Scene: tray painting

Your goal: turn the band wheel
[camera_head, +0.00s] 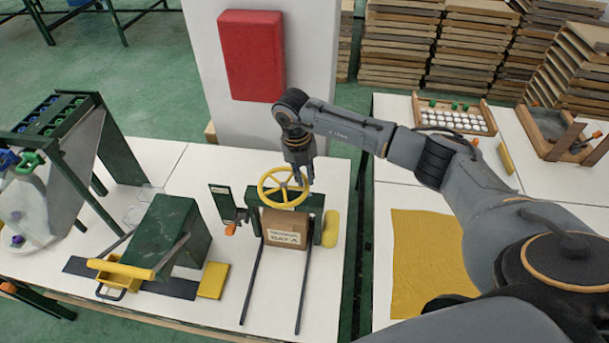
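The band wheel (266,197) is a yellow spoked wheel on top of a dark green frame (317,203) in the middle of the white table. My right gripper (304,180) points down at the wheel's far right rim. Its fingers are small and partly merge with the wheel, so I cannot tell whether they touch or grip the rim. A brown box (285,238) with a white label sits under the wheel inside the frame. Two dark rails (252,284) run from the frame toward the front. My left gripper is not in view.
A dark green block (168,232) and a yellow-handled tool (122,269) stand left of the frame. A yellow sponge-like pad (330,229) is at its right. A white pillar with a red panel (252,55) rises behind. A yellow cloth (425,255) lies on the right table.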

